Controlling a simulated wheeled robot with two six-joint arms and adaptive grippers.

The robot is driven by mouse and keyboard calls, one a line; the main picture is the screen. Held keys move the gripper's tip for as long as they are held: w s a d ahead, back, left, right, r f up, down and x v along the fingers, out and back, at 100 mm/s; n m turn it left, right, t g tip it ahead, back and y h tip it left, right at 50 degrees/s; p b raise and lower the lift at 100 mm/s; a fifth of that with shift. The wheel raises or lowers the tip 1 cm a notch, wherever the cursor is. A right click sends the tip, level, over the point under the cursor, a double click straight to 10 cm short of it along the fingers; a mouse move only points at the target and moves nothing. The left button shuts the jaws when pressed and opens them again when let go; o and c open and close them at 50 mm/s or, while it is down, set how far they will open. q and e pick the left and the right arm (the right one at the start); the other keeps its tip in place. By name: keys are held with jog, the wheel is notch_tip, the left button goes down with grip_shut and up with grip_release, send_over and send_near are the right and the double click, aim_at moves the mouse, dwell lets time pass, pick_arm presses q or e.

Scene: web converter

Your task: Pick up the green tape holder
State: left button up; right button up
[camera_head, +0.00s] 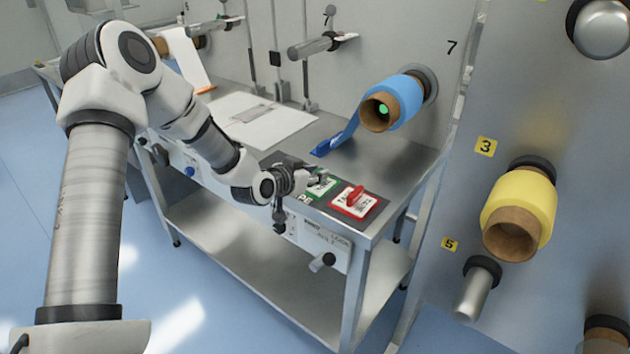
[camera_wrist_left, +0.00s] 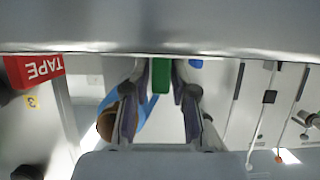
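The green tape holder (camera_head: 322,187) lies on the metal table near its front edge, with a white label on top and a partly hidden near side. My left gripper (camera_head: 303,188) is right at it, reaching in from the left. In the left wrist view the green holder (camera_wrist_left: 161,78) shows as a narrow block between the two fingers (camera_wrist_left: 161,85). The fingers look open, one on each side, with their tips very close to it. I cannot tell whether they touch it. My right gripper is not in view.
A red tape holder (camera_head: 354,202) lies just right of the green one; it also shows in the left wrist view (camera_wrist_left: 36,69). A blue roll (camera_head: 393,103) hangs behind, its strip reaching the table. A white sheet (camera_head: 258,120) lies farther left. A yellow roll (camera_head: 520,207) is at right.

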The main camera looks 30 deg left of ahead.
pick_arm(q)
grip_shut()
